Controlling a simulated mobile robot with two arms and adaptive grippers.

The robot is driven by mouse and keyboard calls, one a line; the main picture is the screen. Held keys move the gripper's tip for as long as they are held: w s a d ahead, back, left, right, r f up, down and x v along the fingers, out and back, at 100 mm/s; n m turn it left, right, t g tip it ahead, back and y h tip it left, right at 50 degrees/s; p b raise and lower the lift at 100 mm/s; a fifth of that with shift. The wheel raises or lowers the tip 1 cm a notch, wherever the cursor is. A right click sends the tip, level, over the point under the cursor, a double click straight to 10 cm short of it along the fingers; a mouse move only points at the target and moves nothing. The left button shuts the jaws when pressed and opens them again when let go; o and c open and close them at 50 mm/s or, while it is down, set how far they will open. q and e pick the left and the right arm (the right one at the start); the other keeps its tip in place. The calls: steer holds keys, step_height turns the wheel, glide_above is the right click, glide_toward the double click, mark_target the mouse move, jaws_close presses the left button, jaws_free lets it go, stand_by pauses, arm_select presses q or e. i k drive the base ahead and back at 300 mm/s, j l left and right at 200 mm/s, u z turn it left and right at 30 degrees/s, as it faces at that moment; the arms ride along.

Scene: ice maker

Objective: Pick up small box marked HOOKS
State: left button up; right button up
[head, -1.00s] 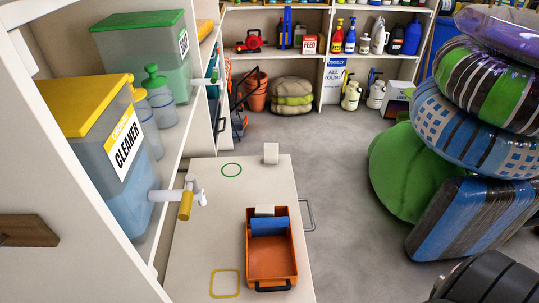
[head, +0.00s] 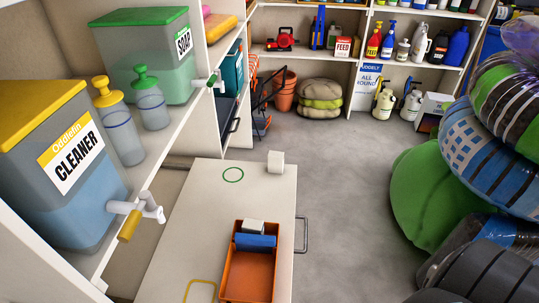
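No box with a readable HOOKS label shows in the head view. A small white box (head: 434,107) with an orange-brown lower part stands on the floor at the far right, beside white spray bottles; its lettering is too small to read. A teal box-like item (head: 231,70) sits on the left shelving, and I cannot read a label on it. Neither of my grippers can be made out in this view.
A pale cart top (head: 190,225) stands in front, carrying an orange tray (head: 248,276) and a white cube (head: 276,162). The cleaner tank (head: 70,165) and its tap are at left. Stacked bags (head: 480,150) crowd the right. Grey floor (head: 345,190) between is clear.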

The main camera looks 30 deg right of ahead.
mark_target(275, 159)
steer(key=i+l+u, duration=0.2)
steer(key=l+u, duration=0.2)
steer(key=l, duration=0.4)
steer(key=i+l+u, duration=0.1)
steer(key=l+u, duration=0.3)
steer(key=l, duration=0.45)
steer(key=l+u, duration=0.4)
steer(key=l, duration=0.45)
steer(key=k, duration=0.05)
